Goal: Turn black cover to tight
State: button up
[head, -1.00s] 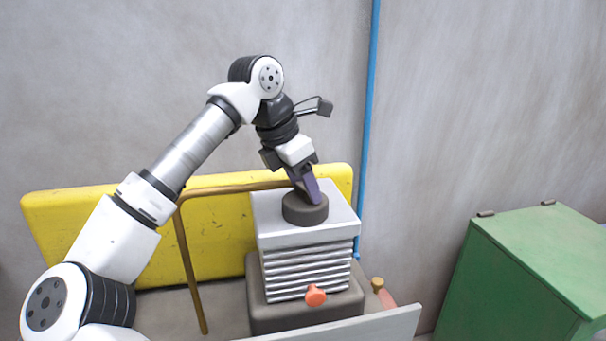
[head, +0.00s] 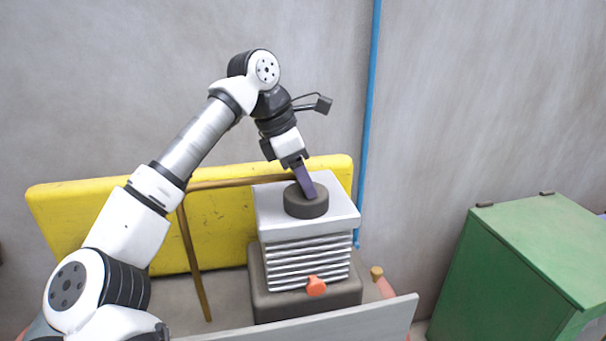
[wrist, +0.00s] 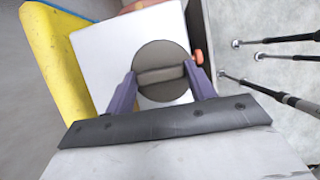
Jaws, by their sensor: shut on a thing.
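The black cover (head: 306,204) is a round dark cap on the pale top of a ribbed grey housing (head: 306,262). In the wrist view, the cover (wrist: 165,93) has a raised bar (wrist: 160,74) across its middle. My gripper (head: 305,190) reaches down onto the cover from above. In the wrist view, its purple fingers (wrist: 160,84) stand one on each side, shut on the cover by its bar. The fingertips partly hide the ends of the bar. Whether the cover is tight cannot be told.
An orange knob (head: 316,286) sticks out low on the housing's front. A yellow panel (head: 230,232) and a brown bent rail (head: 190,250) stand behind and left. A blue pipe (head: 369,110) runs up the wall. A green cabinet (head: 510,262) stands at right.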

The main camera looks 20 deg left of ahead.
jog(key=shift+r, duration=0.1)
jog(key=o, duration=1)
jog(key=v, duration=1.3)
jog(key=shift+s+a+r+b, duration=0.1)
jog(key=shift+a+r+b, duration=0.1)
jog(key=shift+r+b, duration=0.15)
jog(key=shift+f, duration=0.15)
